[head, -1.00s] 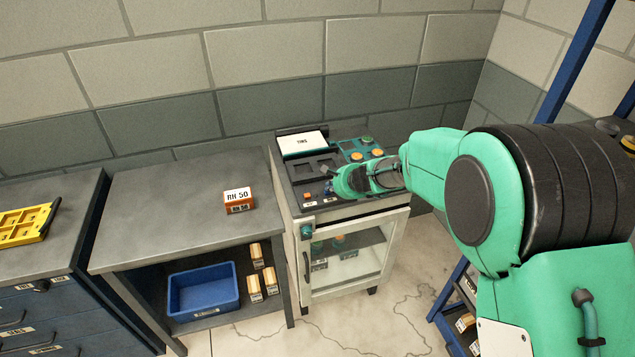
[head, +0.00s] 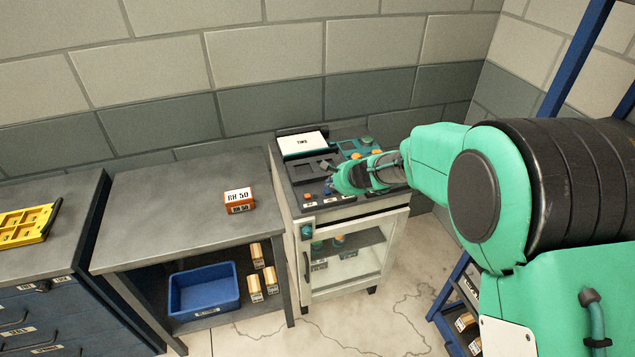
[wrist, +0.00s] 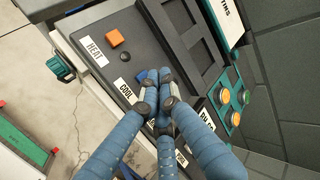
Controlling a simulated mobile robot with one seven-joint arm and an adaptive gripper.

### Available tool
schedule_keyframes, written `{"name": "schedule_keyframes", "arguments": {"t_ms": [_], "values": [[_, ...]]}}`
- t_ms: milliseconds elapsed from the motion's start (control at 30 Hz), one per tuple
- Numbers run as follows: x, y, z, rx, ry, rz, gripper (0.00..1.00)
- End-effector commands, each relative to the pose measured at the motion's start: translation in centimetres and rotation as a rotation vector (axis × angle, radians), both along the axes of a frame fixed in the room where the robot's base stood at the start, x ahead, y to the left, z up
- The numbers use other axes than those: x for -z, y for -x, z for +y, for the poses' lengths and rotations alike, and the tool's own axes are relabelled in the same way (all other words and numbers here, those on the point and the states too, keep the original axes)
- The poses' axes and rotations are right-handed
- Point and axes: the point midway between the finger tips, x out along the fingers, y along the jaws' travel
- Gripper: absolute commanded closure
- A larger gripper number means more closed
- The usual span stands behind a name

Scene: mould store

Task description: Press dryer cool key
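The dryer is a pale cabinet (head: 355,285) with a glass door and a dark control top. In the wrist view, the cool key is a small blue key (wrist: 141,76) beside the COOL label (wrist: 125,90). In the head view my gripper (head: 334,183) is low over the dryer's front key row.
Yellow and green round knobs (wrist: 223,96) sit on a teal panel behind the keys. A recessed dark tray (wrist: 190,35) lies beside them. To the left stand a grey table (head: 165,205) with an orange-and-white box (head: 238,206) and a blue bin (head: 203,297) below.

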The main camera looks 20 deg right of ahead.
Motion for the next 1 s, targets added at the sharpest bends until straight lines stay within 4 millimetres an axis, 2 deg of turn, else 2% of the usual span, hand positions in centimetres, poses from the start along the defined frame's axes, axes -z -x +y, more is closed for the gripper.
{"name": "schedule_keyframes", "arguments": {"t_ms": [167, 800, 1000], "values": [[-0.5, 0.0, 0.0, 0.0, 0.0, -0.001, 1.0], [-5.2, 0.0, 0.0, -0.001, 0.001, 0.0, 1.0], [-6.0, 0.0, 0.0, 0.001, -0.001, 0.0, 1.0]]}}
